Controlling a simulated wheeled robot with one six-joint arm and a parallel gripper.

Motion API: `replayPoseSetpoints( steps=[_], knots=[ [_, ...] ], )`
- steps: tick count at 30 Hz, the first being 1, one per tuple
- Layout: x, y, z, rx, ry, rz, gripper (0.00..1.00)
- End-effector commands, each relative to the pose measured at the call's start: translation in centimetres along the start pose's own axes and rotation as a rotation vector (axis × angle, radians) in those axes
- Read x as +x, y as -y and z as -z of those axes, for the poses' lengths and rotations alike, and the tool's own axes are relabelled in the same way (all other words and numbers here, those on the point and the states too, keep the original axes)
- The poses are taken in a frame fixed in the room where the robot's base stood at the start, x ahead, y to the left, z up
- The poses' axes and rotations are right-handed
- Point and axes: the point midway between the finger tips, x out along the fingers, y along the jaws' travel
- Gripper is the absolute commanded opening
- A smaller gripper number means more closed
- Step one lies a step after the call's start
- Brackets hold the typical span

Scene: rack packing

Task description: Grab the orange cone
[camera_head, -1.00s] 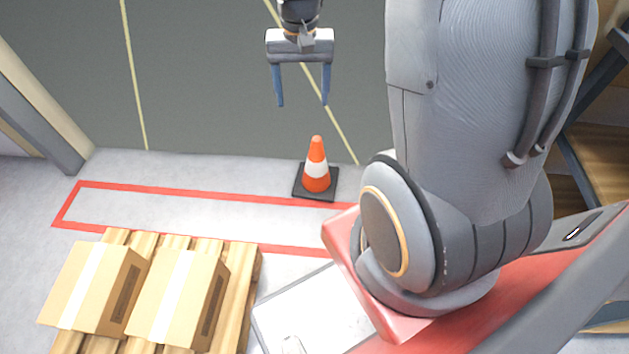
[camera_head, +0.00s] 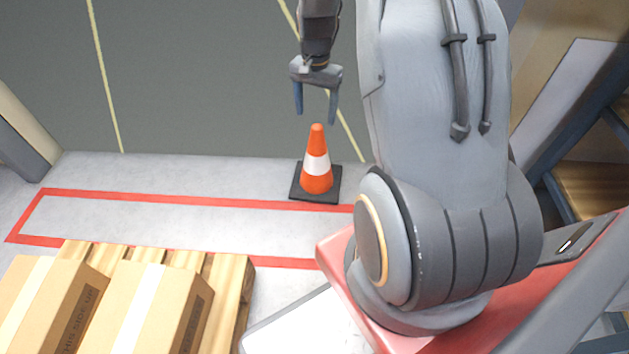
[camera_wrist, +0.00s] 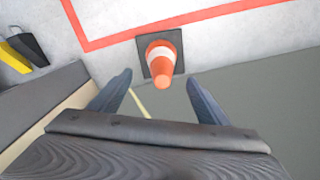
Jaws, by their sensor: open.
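The orange cone (camera_head: 317,160) has a white band and a square black base, and stands upright on the light floor near the edge of the dark floor. My gripper (camera_head: 315,117) is open and empty in the head view, with its blue fingers pointing down just above the cone's tip. In the wrist view the cone (camera_wrist: 161,62) is ahead of the fingers, roughly midway between them and apart from both. The open gripper (camera_wrist: 160,78) also shows there, with nothing between its fingers.
A wooden pallet (camera_head: 232,285) with cardboard boxes (camera_head: 150,310) stands at the lower left. A red line (camera_head: 130,195) marks a floor rectangle left of the cone. A post (camera_head: 25,140) stands at the left edge. A yellow and black object (camera_wrist: 22,50) shows in the wrist view.

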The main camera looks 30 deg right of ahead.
Motion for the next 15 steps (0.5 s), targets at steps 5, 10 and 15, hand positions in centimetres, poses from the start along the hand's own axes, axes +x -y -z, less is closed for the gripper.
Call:
replayPoseSetpoints(
  steps=[5,10,15],
  knots=[
    [4.3,0.3,2.0,0.063,0.001,-0.001,0.7],
    [5.7,0.4,2.8,0.09,0.001,-0.001,0.7],
    [7.3,0.4,3.0,0.095,0.001,-0.001,0.7]
  ],
)
